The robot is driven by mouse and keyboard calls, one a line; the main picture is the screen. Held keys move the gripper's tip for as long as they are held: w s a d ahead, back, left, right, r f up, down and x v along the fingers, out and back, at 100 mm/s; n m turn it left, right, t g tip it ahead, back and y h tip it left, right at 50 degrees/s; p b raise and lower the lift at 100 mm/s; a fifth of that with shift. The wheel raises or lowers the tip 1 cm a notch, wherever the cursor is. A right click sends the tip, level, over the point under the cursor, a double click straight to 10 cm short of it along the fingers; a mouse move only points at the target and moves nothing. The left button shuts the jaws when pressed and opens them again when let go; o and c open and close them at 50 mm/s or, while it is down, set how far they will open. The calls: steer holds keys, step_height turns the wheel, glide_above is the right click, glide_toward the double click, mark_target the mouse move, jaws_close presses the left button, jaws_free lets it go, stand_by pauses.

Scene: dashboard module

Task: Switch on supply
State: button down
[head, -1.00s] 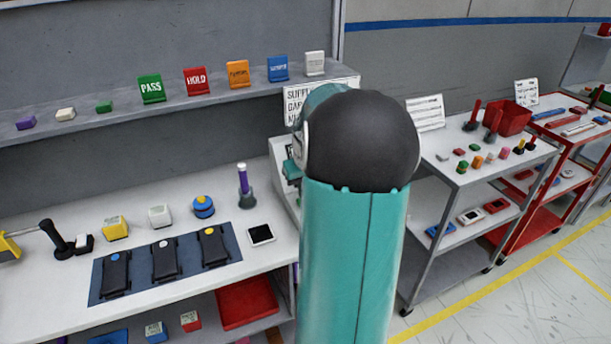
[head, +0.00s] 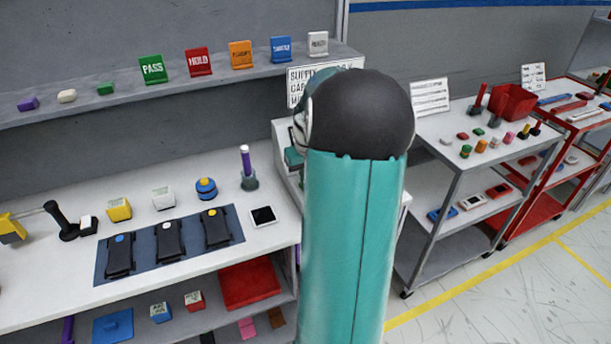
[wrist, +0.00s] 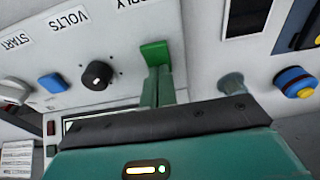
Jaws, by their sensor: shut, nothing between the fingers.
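In the wrist view, a pale panel (wrist: 115,22) carries the labels START, VOLTS and a partly cut-off one ending in "PLY". A bright green piece (wrist: 154,52), apparently the supply switch, sits below that last label. My gripper (wrist: 163,78) is shut and empty, with its narrow dark green fingers reaching up to the green piece. They overlap it in the picture; I cannot tell whether they touch. A black knob (wrist: 97,75) stands below VOLTS and a blue button (wrist: 53,83) lies to its left. In the head view my arm hides the gripper and most of the panel.
In the wrist view, a grey cylinder (wrist: 230,85) and a blue knob with a yellow centre (wrist: 294,81) stand to the right. In the head view, the bench holds a dark blue mat (head: 105,265) and a purple-handled tool (head: 246,160). A grey cart (head: 462,179) stands right.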

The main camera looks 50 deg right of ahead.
steer(key=shift+s+a+f, duration=0.15)
steer(key=shift+s+a, duration=0.35)
steer(key=shift+s, duration=0.3)
steer(key=shift+r, duration=0.2)
steer(key=shift+w+r, duration=0.1)
steer(key=shift+r, duration=0.3)
step_height(320, 180, up, 13)
steer(key=s+a, duration=0.1)
steer(key=s, duration=0.1)
steer(key=shift+s+a, duration=0.15)
steer(key=shift+s+f, duration=0.1)
